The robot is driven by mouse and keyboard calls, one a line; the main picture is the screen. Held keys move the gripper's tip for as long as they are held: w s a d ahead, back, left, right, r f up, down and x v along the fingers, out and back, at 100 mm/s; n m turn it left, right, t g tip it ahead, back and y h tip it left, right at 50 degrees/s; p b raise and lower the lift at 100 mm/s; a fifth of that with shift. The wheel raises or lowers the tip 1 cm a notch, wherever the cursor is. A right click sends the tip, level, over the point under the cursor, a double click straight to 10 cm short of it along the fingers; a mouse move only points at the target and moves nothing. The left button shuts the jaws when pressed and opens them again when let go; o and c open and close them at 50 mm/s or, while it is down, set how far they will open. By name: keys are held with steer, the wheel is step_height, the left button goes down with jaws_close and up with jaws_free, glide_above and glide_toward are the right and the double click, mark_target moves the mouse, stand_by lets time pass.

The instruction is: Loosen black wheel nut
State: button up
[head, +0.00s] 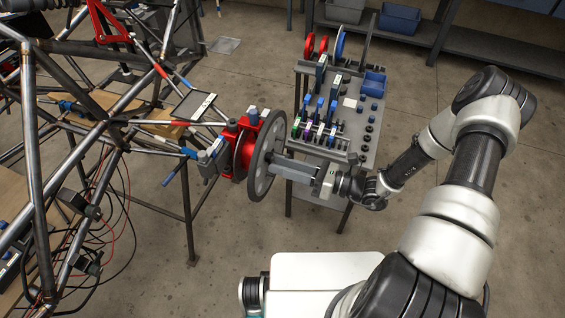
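A grey wheel-like disc (258,183) stands upright, seen nearly edge-on, on the red hub assembly (230,150) at the chassis corner. My gripper (275,163) reaches in from the right. Its long grey fingers point left at the middle of the disc, and their tips are at or very near its centre. A small dark shape (269,157) at that centre may be the black wheel nut; it is too small and too covered by the fingers to tell. Whether the fingers touch or grip it cannot be seen.
The tube chassis (85,125) fills the left, with loose cables hanging below. A grey tool table (352,150) with coloured tools, blue bins and black round parts stands just behind my gripper. A shelf (480,52) stands at the back. The floor at right is clear.

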steer(key=m+p, duration=0.2)
steer(key=m, duration=1.1)
steer(key=shift+w+r, duration=0.1)
steer(key=shift+w+d+r+p, duration=0.1)
steer(key=shift+w+r+p, duration=0.2)
steer(key=shift+p, duration=0.1)
steer(key=shift+x, duration=1)
steer(key=shift+s, duration=0.1)
jaws_close()
